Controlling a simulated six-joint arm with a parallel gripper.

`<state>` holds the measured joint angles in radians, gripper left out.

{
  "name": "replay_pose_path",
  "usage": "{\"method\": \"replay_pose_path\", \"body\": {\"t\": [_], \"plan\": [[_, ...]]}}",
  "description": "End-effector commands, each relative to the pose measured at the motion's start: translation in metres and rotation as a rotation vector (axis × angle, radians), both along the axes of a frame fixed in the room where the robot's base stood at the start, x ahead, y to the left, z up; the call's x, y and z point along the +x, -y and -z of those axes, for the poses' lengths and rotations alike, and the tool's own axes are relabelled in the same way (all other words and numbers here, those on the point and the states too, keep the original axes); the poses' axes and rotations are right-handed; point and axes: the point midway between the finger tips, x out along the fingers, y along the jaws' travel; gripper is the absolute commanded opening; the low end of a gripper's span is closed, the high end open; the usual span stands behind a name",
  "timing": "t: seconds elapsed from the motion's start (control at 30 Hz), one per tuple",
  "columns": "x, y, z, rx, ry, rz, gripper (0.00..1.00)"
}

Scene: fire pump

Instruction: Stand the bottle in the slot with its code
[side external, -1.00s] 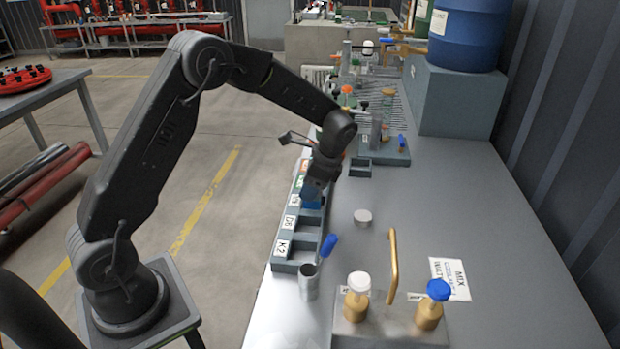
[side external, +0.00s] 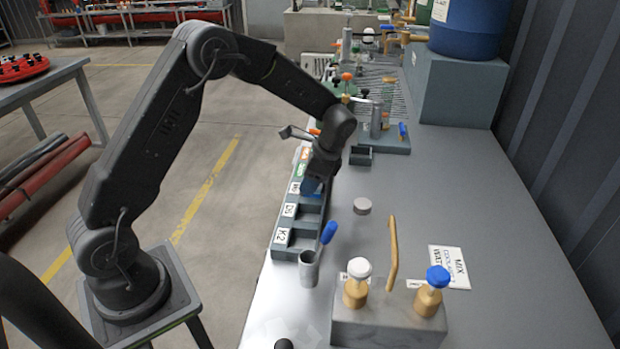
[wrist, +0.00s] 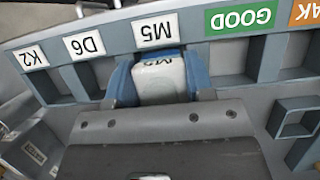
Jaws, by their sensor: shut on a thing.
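My gripper (wrist: 160,80) is shut on a pale bottle (wrist: 158,70), one blue finger on each side. A printed code on the bottle shows upside down and partly cut off; it starts with M, the rest is unclear. The bottle is at the M5 slot of the grey rack (wrist: 230,62), lined up with the M5 label (wrist: 155,32). I cannot tell how deep it sits or whether it touches the slot floor. In the side view my gripper (side external: 311,188) points down over the rack (side external: 285,254) and hides the bottle.
The D6 and K2 slots (side external: 297,238) look empty. A metal cup (side external: 309,270) with a blue-handled tool stands by the rack's near end. A grey block with capped brass fittings (side external: 390,325), a round grey disc (side external: 362,206) and a small tray (side external: 361,156) are nearby. The bench's right side is mostly clear.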

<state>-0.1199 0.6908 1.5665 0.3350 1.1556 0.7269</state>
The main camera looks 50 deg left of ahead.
Motion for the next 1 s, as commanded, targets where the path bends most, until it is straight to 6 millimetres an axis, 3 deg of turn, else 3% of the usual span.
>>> {"method": "replay_pose_path", "body": {"t": [0.3,0.33,0.6,1.0], "plan": [[0.0000,0.0000,0.0045,0.000,0.000,0.000,0.17],[0.0000,0.0000,0.0044,0.000,0.000,0.000,0.50],[-0.0001,-0.0001,0.0044,0.000,0.000,0.000,0.76],[-0.0001,0.0000,0.0047,0.000,0.000,0.000,0.78]]}}
